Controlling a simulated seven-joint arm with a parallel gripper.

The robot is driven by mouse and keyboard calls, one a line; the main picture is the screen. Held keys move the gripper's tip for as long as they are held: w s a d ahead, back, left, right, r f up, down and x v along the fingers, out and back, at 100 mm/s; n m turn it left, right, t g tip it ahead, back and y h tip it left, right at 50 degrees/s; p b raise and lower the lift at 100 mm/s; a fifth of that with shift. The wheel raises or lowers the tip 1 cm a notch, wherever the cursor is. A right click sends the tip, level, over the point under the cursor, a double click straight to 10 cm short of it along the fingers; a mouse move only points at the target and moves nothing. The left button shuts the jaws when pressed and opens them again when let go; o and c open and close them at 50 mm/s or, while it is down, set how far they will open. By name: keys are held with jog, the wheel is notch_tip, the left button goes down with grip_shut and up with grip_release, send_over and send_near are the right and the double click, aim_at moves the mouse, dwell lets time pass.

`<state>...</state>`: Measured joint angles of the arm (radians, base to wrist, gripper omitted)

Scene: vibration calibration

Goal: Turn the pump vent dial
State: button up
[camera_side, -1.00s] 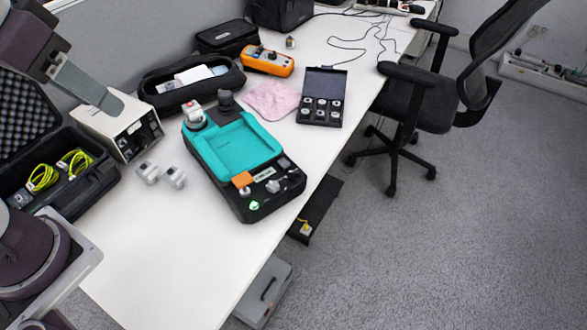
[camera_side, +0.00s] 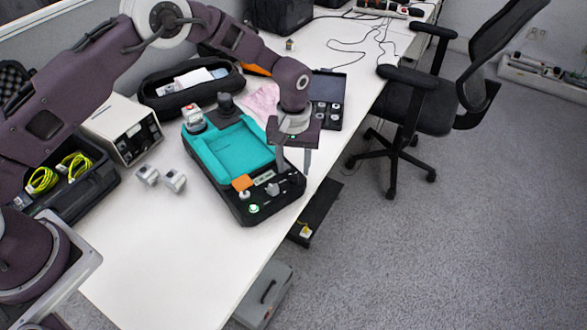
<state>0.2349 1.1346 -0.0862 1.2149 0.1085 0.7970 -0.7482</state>
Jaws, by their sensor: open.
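The black device with a teal tray (camera_side: 232,152) lies on the white table. I cannot tell by label which control is the pump vent dial. My gripper (camera_side: 294,174) points down over the device's right near corner, fingers apart, with nothing seen between them. It covers the part of the panel right of the display. Whether the fingertips touch the panel is unclear.
Two small grey blocks (camera_side: 160,178) lie left of the device. A white instrument box (camera_side: 122,128), an open case with yellow cables (camera_side: 72,170) and a black pouch (camera_side: 190,88) stand further left and back. A pink cloth (camera_side: 258,103) and an open black case (camera_side: 328,88) lie behind my gripper.

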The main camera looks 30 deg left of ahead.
aim_at(293, 178)
notch_tip(293, 178, down, 2)
jog(key=shift+f, duration=0.2)
grip_shut()
jog(key=shift+m, duration=0.4)
jog(key=m, duration=0.3)
jog(key=shift+m, duration=0.4)
jog(key=m, duration=0.4)
jog(key=shift+d+m, duration=0.15)
jog(key=shift+m, duration=0.15)
jog(key=m, duration=0.4)
jog(key=shift+r, duration=0.1)
jog(key=shift+d+m, duration=0.1)
jog(key=shift+m, duration=2.4)
